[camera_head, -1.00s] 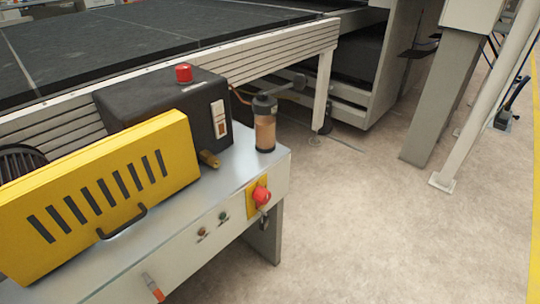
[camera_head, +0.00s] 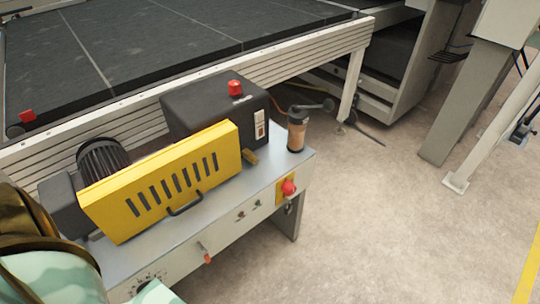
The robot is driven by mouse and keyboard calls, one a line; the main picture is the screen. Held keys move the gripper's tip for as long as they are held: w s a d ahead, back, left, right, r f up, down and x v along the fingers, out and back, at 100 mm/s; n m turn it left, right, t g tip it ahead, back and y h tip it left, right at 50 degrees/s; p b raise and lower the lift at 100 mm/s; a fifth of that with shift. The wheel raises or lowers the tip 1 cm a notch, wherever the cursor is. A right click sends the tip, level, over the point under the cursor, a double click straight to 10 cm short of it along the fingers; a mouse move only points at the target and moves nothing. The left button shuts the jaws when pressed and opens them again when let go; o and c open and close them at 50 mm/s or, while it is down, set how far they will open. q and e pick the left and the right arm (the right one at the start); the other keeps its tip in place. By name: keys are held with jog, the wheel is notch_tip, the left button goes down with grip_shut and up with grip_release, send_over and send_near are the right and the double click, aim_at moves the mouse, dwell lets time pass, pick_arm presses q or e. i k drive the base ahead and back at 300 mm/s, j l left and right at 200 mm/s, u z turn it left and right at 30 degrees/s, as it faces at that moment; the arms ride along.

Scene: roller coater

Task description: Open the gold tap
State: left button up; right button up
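The small gold tap (camera_head: 249,157) sticks out low on the front of the black box (camera_head: 215,112), just right of the yellow slotted guard (camera_head: 160,182). It is small in the head view, and I cannot tell how its handle is turned. Neither of my grippers is in view.
The machine's grey bench top (camera_head: 268,178) carries a cylinder with a brown, see-through body (camera_head: 297,132). A red knob on a yellow plate (camera_head: 288,188) and a red-tipped lever (camera_head: 205,254) are on the front panel. A camouflage-patterned shape (camera_head: 58,278) fills the lower left. Open floor (camera_head: 370,230) lies right.

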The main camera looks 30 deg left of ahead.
aim_at(252, 158)
jog(key=i+l+z, duration=0.25)
jog(key=i, duration=0.45)
jog(key=i+z, duration=0.25)
jog(key=i, duration=0.45)
jog(key=i+u, duration=0.45)
jog(key=i+l+u, duration=0.25)
jog(key=i+u, duration=0.2)
jog(key=i, duration=0.15)
jog(key=i+u, duration=0.15)
jog(key=u, duration=0.3)
jog(key=i+u, duration=0.15)
jog(key=u, duration=0.25)
jog(key=i+u, duration=0.15)
jog(key=u, duration=0.3)
jog(key=i+l+u, duration=0.15)
jog(key=u, duration=0.3)
jog(key=i+l+u, duration=0.1)
jog(key=u, duration=0.35)
